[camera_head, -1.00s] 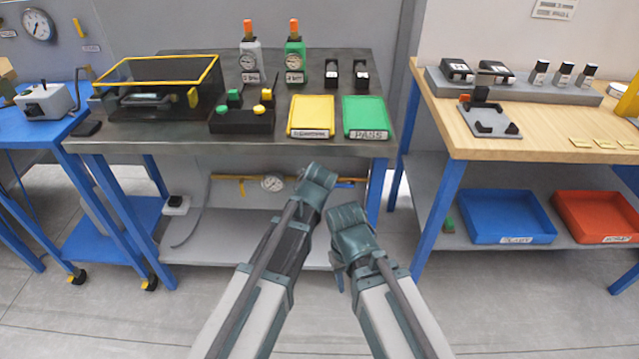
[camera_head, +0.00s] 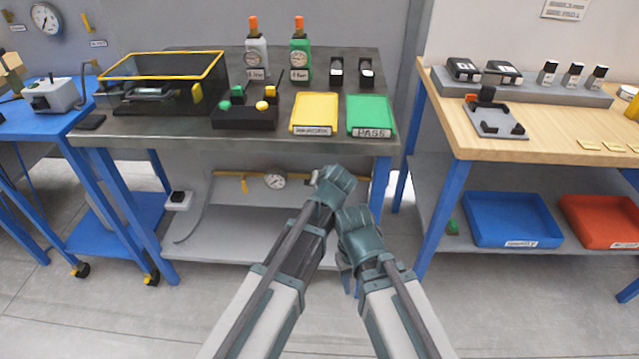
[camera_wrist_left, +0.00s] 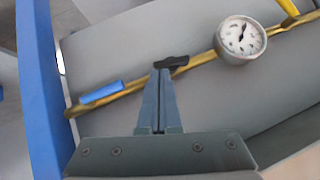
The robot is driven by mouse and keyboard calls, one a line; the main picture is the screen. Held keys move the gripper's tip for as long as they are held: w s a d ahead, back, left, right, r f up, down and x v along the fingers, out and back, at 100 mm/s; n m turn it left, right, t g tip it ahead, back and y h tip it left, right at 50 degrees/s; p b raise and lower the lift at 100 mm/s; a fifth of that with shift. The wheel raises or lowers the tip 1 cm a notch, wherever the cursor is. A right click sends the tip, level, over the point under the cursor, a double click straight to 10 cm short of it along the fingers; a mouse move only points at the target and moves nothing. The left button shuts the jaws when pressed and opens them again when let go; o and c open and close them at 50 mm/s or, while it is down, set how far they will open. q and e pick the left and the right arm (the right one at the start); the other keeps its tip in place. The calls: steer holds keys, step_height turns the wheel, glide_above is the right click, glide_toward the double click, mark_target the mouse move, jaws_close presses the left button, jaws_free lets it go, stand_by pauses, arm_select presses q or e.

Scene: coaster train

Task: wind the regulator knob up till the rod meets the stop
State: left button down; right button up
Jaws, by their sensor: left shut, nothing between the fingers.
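Under the dark workbench a brass pipe (camera_head: 232,176) runs along the back, with a round white gauge (camera_head: 274,181). In the left wrist view the pipe carries a gauge (camera_wrist_left: 240,38), a black fitting (camera_wrist_left: 171,62), a blue lever (camera_wrist_left: 101,92) and a yellow lever (camera_wrist_left: 289,7). I cannot tell which part is the regulator knob; no rod or stop can be made out. My left gripper (camera_wrist_left: 161,73) is shut and empty, its tips appearing just below the black fitting; contact cannot be told.
The dark workbench (camera_head: 330,145) above carries a yellow-rimmed case (camera_head: 205,75), two bottles, and yellow (camera_head: 315,112) and green (camera_head: 368,115) trays. A grey lower shelf (camera_head: 230,243) lies below the pipe. A blue table leg (camera_wrist_left: 40,80) stands at left in the wrist view.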

arm_select(q)
steer(key=shift+d+f+y+b, duration=0.4)
steer(key=shift+d+f+b, duration=0.05)
steer(key=shift+d+b, duration=0.15)
steer(key=shift+s+d+f, duration=0.1)
steer(key=shift+d+f, duration=0.05)
steer(key=shift+d, duration=0.05)
stand_by(1.4)
steer(key=shift+a, duration=0.1)
steer(key=shift+s+a+r, duration=0.1)
steer(key=shift+a+r, duration=0.15)
steer(key=shift+a, duration=0.45)
steer(key=shift+r, duration=0.1)
